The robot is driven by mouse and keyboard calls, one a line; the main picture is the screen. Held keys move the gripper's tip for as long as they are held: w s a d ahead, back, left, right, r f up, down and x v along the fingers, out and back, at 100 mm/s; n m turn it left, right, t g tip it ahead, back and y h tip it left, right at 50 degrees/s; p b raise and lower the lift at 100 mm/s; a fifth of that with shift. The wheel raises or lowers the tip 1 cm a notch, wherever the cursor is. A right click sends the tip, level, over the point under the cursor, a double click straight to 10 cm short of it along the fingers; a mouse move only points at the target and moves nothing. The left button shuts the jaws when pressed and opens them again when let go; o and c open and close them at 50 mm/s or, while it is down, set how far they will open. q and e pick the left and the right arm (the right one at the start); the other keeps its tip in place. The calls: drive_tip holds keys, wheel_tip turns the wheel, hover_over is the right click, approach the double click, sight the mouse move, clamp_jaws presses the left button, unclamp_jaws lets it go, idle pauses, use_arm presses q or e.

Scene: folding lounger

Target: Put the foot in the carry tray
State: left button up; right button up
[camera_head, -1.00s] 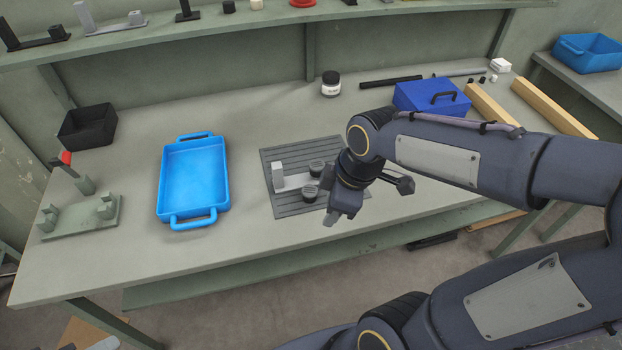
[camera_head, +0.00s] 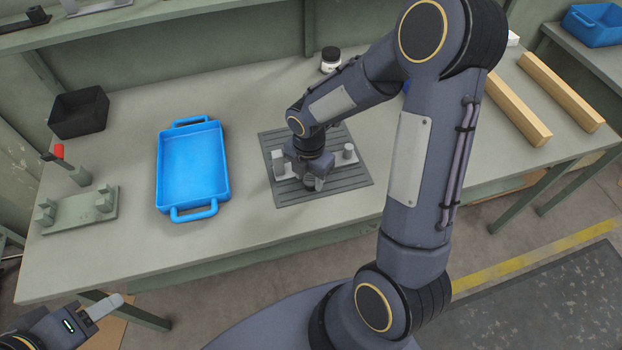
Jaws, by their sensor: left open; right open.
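The carry tray (camera_head: 190,208), bright blue with a handle at each end, stands empty on the bench left of the mat. My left gripper (camera_head: 98,308) is open at the bottom left corner, low in front of the bench and only partly in view.
A green fixture (camera_head: 80,215) with a red-tipped lever and a black bin (camera_head: 78,113) stand at the left. A white-labelled jar (camera_head: 330,60) is behind the mat. Wooden bars (camera_head: 518,108) lie at the right. Bench between tray and mat is clear.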

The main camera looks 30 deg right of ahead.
drive_tip(key=shift+f, duration=0.75)
drive_tip(key=c, duration=0.8)
drive_tip(key=shift+r, duration=0.2)
